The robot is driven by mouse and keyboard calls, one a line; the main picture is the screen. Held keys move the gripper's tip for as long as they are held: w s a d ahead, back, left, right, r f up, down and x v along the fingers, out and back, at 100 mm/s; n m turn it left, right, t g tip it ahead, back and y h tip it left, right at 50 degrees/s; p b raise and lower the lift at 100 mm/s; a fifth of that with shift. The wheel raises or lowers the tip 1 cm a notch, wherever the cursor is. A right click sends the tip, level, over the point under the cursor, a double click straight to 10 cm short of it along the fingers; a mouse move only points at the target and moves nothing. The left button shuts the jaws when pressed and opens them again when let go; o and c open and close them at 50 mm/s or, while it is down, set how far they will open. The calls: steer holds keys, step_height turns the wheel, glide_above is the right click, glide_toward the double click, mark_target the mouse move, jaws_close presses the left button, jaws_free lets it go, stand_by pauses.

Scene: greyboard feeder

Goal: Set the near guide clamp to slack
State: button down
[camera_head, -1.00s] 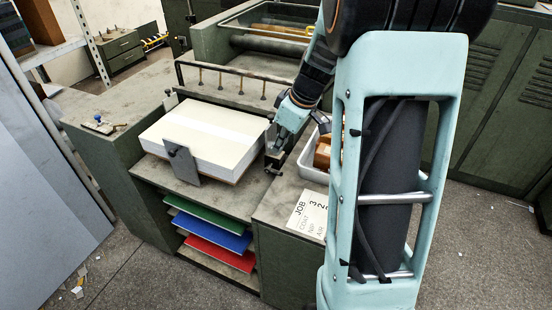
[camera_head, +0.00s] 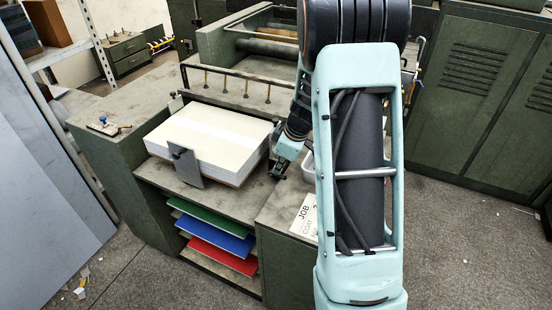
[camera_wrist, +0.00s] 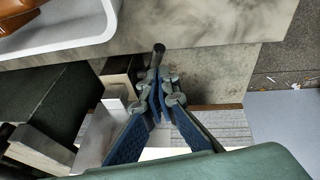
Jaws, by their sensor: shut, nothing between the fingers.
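My gripper (camera_head: 279,172) is low at the right side of the white board stack (camera_head: 209,138), over the feeder table. In the wrist view my gripper (camera_wrist: 163,88) has its fingertips together, with nothing seen held. A short dark rod with a rounded end (camera_wrist: 158,54), which looks like a clamp lever, shows just beyond the fingertips; I cannot tell whether they touch. Pale block-like guide parts (camera_wrist: 119,82) lie beside it. In the head view my gripper and arm hide most of that guide, so the clamp's setting cannot be read. A grey upright plate (camera_head: 186,165) stands against the stack's front.
A white tray (camera_wrist: 75,42) with brown things lies close to my gripper. A job card (camera_head: 305,217) lies on the right ledge. A rail with several suckers (camera_head: 230,76) runs behind the stack. Green, blue and red boards (camera_head: 222,237) sit on shelves below.

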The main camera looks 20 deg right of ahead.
mark_target(286, 177)
steer(key=shift+s+d+f, duration=0.1)
steer(key=shift+d+f, duration=0.05)
steer(key=shift+f, duration=0.25)
steer(key=b, duration=0.3)
steer(key=shift+d+f, duration=0.15)
steer(key=shift+f, duration=0.25)
steer(key=shift+s+t+y+b, duration=0.1)
steer(key=shift+t+y+b, duration=0.25)
steer(key=shift+b, duration=0.85)
steer(key=t+y+b, duration=0.1)
steer(key=b, duration=0.8)
steer(key=shift+s+d+f+b, duration=0.3)
steer(key=shift+d+f, duration=0.05)
steer(key=shift+f, duration=0.05)
steer(key=b, duration=0.2)
steer(key=shift+s+d+f+b, duration=0.2)
steer(key=shift+f+b, duration=0.1)
steer(key=shift+b, duration=0.1)
steer(key=shift+s+d+b, duration=0.1)
steer(key=shift+s+b, duration=0.15)
steer(key=shift+b, duration=0.1)
steer(key=shift+r, duration=0.1)
